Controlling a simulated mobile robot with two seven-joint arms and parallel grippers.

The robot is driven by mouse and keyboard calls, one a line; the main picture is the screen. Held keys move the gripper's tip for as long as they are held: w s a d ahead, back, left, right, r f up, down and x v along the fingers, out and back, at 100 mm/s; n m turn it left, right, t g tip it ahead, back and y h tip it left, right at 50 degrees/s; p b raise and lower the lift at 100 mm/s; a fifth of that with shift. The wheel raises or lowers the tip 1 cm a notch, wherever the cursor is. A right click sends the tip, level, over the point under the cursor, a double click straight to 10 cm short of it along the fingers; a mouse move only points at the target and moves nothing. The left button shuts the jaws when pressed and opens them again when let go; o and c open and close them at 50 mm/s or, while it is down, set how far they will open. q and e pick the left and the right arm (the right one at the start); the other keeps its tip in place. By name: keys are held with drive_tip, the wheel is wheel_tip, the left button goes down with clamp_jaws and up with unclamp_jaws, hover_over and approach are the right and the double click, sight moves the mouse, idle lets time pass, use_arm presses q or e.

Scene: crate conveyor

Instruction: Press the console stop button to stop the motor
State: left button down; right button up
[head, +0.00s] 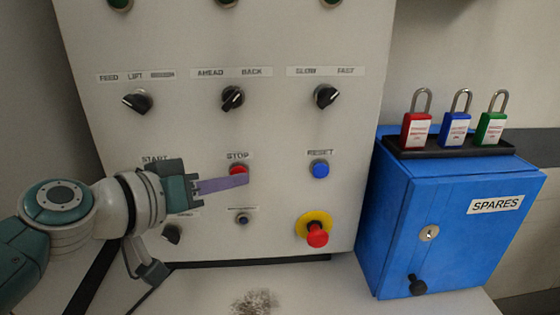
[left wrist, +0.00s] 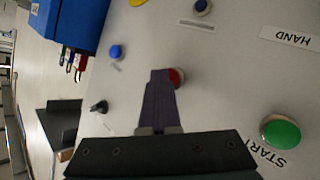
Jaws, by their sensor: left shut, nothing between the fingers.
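The console (head: 270,120) is a pale upright panel with a red stop button (head: 238,170) under the label STOP. My left gripper (head: 245,183) is shut and empty, its purple fingers pointing right across the panel. The fingertips overlap the lower part of the stop button in the head view. In the left wrist view the stop button (left wrist: 178,77) shows just beside the fingertips (left wrist: 161,75), partly covered by them. I cannot tell whether they touch it. The START button is hidden behind my gripper in the head view; it is green (left wrist: 282,131) in the left wrist view. My right gripper is not in view.
A blue reset button (head: 319,168) and a red emergency knob on a yellow ring (head: 317,234) are right of the stop button. Black selector knobs (head: 232,98) sit above. A blue SPARES box (head: 450,235) with padlocks (head: 457,128) on top stands at the right.

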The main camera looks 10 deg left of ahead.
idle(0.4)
use_arm(q)
drive_tip(key=shift+s+d+r+p, duration=0.1)
drive_tip(key=shift+s+d+p, duration=0.2)
drive_tip(key=shift+s, duration=0.45)
drive_tip(key=shift+s+d+p, duration=0.2)
drive_tip(key=shift+s+p, duration=0.05)
drive_tip(key=shift+s, duration=0.55)
drive_tip(key=shift+s+d+p, duration=0.25)
drive_tip(key=shift+s+p, duration=0.05)
drive_tip(key=shift+s, duration=0.5)
drive_tip(key=shift+s+d+p, duration=0.2)
drive_tip(key=shift+s+p, duration=0.05)
drive_tip(key=shift+s, duration=0.55)
